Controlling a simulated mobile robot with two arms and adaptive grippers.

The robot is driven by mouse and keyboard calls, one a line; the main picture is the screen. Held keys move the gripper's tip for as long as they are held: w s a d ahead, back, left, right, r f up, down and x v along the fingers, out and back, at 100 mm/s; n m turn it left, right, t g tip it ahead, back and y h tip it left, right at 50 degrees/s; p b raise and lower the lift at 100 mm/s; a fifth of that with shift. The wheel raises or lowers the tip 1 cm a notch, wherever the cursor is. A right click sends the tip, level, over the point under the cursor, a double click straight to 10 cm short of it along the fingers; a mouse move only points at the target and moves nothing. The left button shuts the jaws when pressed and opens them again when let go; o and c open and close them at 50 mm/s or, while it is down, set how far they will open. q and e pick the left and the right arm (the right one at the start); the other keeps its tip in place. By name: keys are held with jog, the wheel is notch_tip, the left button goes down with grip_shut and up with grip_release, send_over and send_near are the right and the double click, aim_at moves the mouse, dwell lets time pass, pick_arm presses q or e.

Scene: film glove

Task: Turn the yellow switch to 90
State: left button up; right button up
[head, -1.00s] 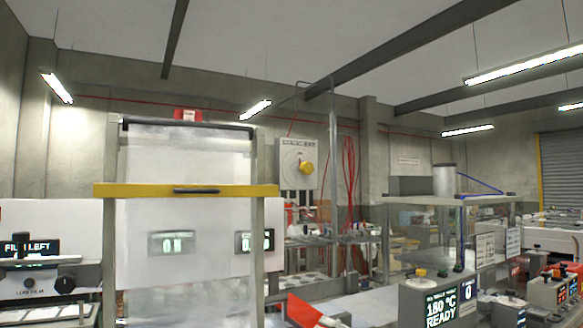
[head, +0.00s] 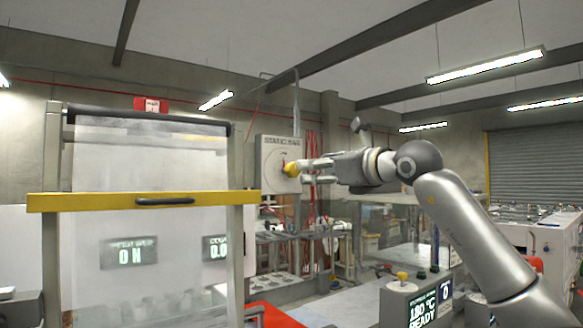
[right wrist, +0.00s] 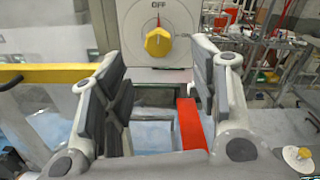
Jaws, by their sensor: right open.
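The yellow switch (head: 291,169) is a round knob on a pale panel (head: 267,150) on the far side of the workspace. In the right wrist view the yellow switch (right wrist: 158,43) has its red pointer straight up at OFF, with an ON mark to its right. My right gripper (head: 308,170) reaches in from the right towards the knob. In the right wrist view my right gripper (right wrist: 160,68) is open and empty, its fingers spread wide to either side below the knob. The knob appears ahead of the fingers; contact is not visible. My left gripper is not in view.
A clear-fronted cabinet with a yellow bar (head: 100,202) stands left of the panel. A grey box with a 180 °C READY display (head: 424,308) is at the lower right. Red cables (head: 312,160) hang behind my gripper. A red piece (right wrist: 190,124) lies below the fingers.

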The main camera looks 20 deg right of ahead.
aim_at(296, 170)
jog(key=p+x, duration=0.3)
jog(key=x, duration=0.5)
jog(key=shift+a+p, duration=0.2)
jog(key=shift+p, duration=0.2)
jog(key=shift+w+a+f, duration=0.1)
jog(key=shift+w, duration=0.4)
jog(key=c, duration=1)
